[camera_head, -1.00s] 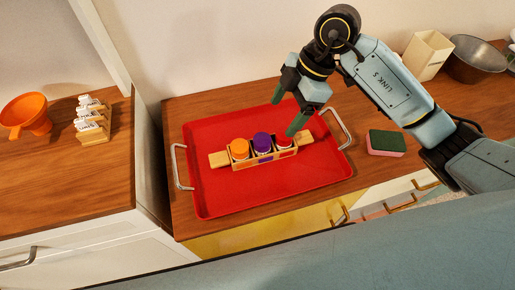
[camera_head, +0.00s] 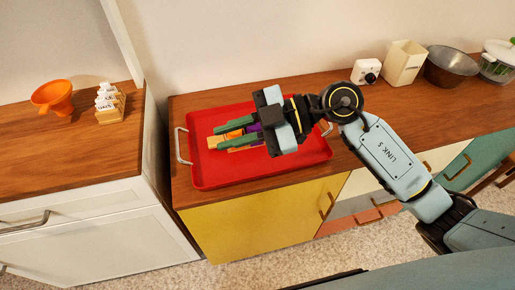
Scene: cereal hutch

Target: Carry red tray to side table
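The red tray (camera_head: 206,176) lies flat on a wooden counter, with a metal handle (camera_head: 182,146) at its left end and another at its right, partly hidden by my arm. A wooden holder (camera_head: 214,142) with orange- and purple-topped jars stands in the tray, mostly covered by my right gripper. My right gripper (camera_head: 219,138) is over the tray, pointing left, its two green fingers apart; whether it touches the holder is not clear. It is not on either handle. My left gripper is out of view. I cannot tell which surface is the side table.
A separate white cabinet (camera_head: 95,215) with a wooden top stands left, across a narrow gap; it bears an orange funnel (camera_head: 54,97) and a small labelled rack (camera_head: 109,107). A white device (camera_head: 366,72), cream holder (camera_head: 404,63) and metal bowl (camera_head: 450,66) stand at the back right.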

